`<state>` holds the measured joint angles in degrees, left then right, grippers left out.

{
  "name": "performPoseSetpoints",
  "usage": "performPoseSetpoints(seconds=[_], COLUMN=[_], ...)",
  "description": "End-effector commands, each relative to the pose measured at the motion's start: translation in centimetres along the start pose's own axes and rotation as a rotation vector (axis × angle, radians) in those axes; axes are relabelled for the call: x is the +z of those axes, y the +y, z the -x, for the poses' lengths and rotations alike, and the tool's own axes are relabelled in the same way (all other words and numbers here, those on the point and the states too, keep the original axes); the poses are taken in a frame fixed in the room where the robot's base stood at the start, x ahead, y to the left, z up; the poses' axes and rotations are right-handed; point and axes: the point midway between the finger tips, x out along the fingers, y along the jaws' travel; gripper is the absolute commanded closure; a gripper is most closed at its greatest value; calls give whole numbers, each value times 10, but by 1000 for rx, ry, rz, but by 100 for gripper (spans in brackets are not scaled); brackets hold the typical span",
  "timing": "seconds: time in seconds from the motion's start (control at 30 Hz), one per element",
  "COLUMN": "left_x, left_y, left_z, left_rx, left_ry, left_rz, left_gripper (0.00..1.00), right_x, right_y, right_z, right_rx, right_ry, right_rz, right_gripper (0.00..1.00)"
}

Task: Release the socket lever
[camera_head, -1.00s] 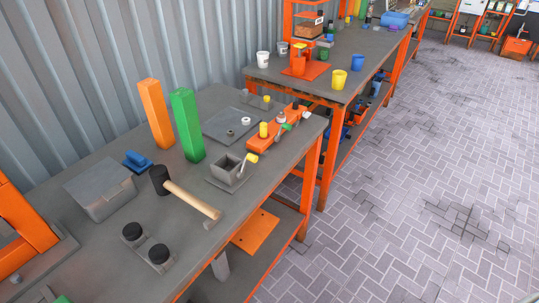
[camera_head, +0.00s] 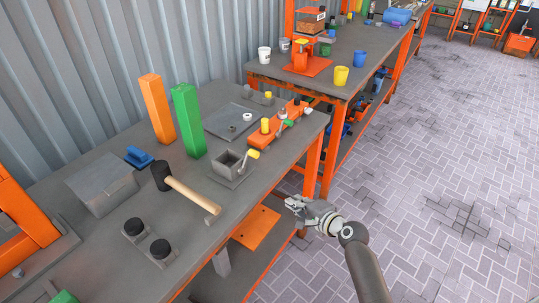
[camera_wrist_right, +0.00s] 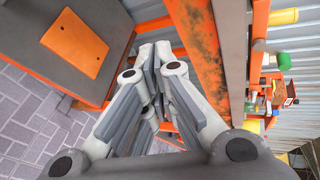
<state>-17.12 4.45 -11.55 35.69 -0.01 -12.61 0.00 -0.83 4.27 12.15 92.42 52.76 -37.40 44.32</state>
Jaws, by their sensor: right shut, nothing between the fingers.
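The socket (camera_head: 229,167) is a grey square box on a flat base near the front edge of the workbench. Its lever (camera_head: 246,161) is a pale arm with a yellow handle (camera_head: 253,154), tilted up on the box's right side. My right gripper (camera_head: 289,202) is shut and empty, out past the bench's front edge, right of and apart from the lever. In the right wrist view the closed fingers (camera_wrist_right: 158,52) point at the orange bench frame. A yellow handle at that view's upper right (camera_wrist_right: 284,16) may be the lever's. My left gripper is not in view.
A mallet (camera_head: 190,192) lies left of the socket, its handle end near the bench edge. An orange fixture (camera_head: 272,132) stands behind. Green (camera_head: 188,122) and orange (camera_head: 157,110) posts stand at the back. The orange bench leg (camera_head: 311,165) is close to my gripper. Open floor lies right.

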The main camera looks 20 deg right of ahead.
Motion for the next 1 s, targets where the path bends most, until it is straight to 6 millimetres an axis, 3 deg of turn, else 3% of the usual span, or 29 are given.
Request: performPoseSetpoints(seconds=[0.03,0.1,0.2,0.27,0.73,1.0], left_x=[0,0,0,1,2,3], left_y=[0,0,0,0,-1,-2], left_z=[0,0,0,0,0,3], left_rx=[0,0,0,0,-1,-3], left_ry=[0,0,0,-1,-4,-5], left_rz=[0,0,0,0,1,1], left_gripper=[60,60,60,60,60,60], right_x=[0,2,5,7,8,11], right_y=[-37,-75,-111,-123,-131,-141], right_z=[7,18,30,35,34,1], right_rx=[-69,-143,-211,-234,-248,-249], right_ry=[-18,-47,-81,-95,-103,-103], right_rz=[-47,-106,-158,-175,-186,-188], right_gripper=[100,100,100,100,100,100])
